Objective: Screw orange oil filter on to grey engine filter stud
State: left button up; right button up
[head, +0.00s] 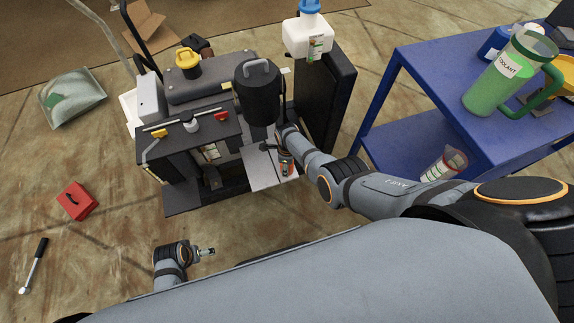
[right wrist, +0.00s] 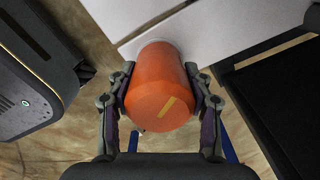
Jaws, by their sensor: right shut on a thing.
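The orange oil filter (right wrist: 158,88) fills the middle of the right wrist view, gripped between the two fingers of my right gripper (right wrist: 160,78). In the head view the filter (head: 286,167) shows small below my right wrist, over a pale flat panel (head: 262,178). The panel also shows behind the filter in the right wrist view (right wrist: 210,28). The grey engine filter stud cannot be made out in either view. My left gripper (head: 208,251) is low on the left, apart from the engine assembly; its finger opening is too small to tell.
The dark engine assembly (head: 190,138) stands left of the filter, with a black cylinder (head: 258,95) behind it. A blue cart (head: 425,105) with a green coolant jug (head: 497,85) is right. A red box (head: 76,201) and ratchet (head: 35,263) lie on the open floor left.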

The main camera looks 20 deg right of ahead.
jog(key=shift+s+f, duration=0.1)
jog(key=shift+s, duration=0.05)
jog(key=m, duration=0.5)
jog(key=o, duration=1.5)
jog(key=shift+f, duration=0.1)
